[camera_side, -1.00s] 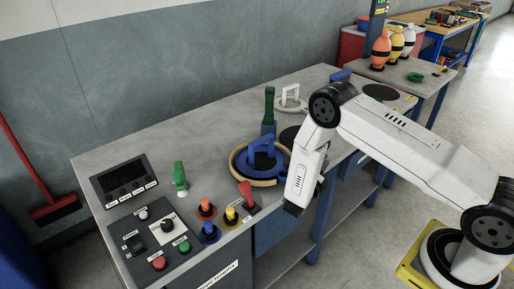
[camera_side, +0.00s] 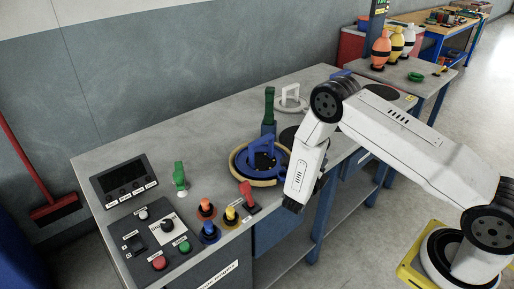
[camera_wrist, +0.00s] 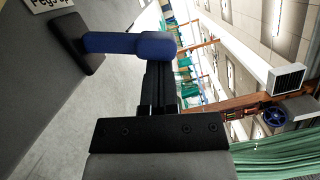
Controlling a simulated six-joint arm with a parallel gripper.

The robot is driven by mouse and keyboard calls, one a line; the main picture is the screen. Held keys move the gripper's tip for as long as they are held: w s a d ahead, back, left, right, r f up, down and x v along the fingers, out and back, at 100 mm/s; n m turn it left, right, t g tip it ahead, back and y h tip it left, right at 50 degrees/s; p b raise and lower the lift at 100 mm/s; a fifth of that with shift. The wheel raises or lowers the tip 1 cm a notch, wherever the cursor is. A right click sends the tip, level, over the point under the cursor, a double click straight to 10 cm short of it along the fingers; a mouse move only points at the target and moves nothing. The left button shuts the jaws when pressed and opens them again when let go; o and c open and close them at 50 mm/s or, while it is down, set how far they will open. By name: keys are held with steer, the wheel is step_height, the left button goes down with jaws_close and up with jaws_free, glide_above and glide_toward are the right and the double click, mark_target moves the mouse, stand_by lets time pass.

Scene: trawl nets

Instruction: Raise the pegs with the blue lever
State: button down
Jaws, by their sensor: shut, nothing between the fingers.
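The blue lever (camera_wrist: 135,43) shows in the wrist view as a rounded blue handle that sticks out sideways from a dark mount (camera_wrist: 75,43). A label reading "Pegs up" (camera_wrist: 48,5) is beside the mount. My gripper (camera_wrist: 161,68) is shut and empty, with its fingertips right at the lever's free end. The lever covers the tips, so I cannot tell whether they touch it. In the side view my gripper (camera_side: 294,206) points down beside the bench's front edge. I cannot make out this lever there. The pegs are not clearly identifiable.
The grey bench (camera_side: 120,155) carries a control panel (camera_side: 155,240), a red lever (camera_side: 249,197), a green lever (camera_side: 180,177) and a round blue-handled fixture (camera_side: 262,158). Coloured floats (camera_side: 381,48) stand on a farther table. The floor in front of the bench is open.

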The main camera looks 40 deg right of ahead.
steer(key=shift+w+r, duration=0.15)
steer(key=w+n, duration=0.1)
steer(key=n, duration=0.1)
steer(key=w+r+n+y, duration=0.1)
steer(key=w+n, duration=0.2)
steer(key=n, duration=0.1)
steer(key=shift+w+r+n+g, duration=0.15)
steer(key=shift+r+n+g, duration=0.15)
steer(key=shift+r+n, duration=0.1)
steer(key=shift+w+f+y, duration=0.1)
steer(key=shift+w+y, duration=0.15)
steer(key=shift+y, duration=0.05)
stand_by(0.6)
steer(key=shift+w+a, duration=0.1)
steer(key=shift+a, duration=0.1)
stand_by(0.5)
steer(key=shift+a, duration=0.8)
steer(key=shift+m+g, duration=0.3)
steer(key=shift+s+r+v, duration=0.1)
steer(key=shift+s+v, duration=0.05)
steer(key=shift+v, duration=0.85)
steer(key=shift+s+r+v, duration=0.15)
steer(key=shift+s+v, duration=0.05)
steer(key=shift+v, duration=0.85)
steer(key=shift+s+r+v, duration=0.1)
steer(key=shift+s+v, duration=0.05)
steer(key=shift+v, duration=0.85)
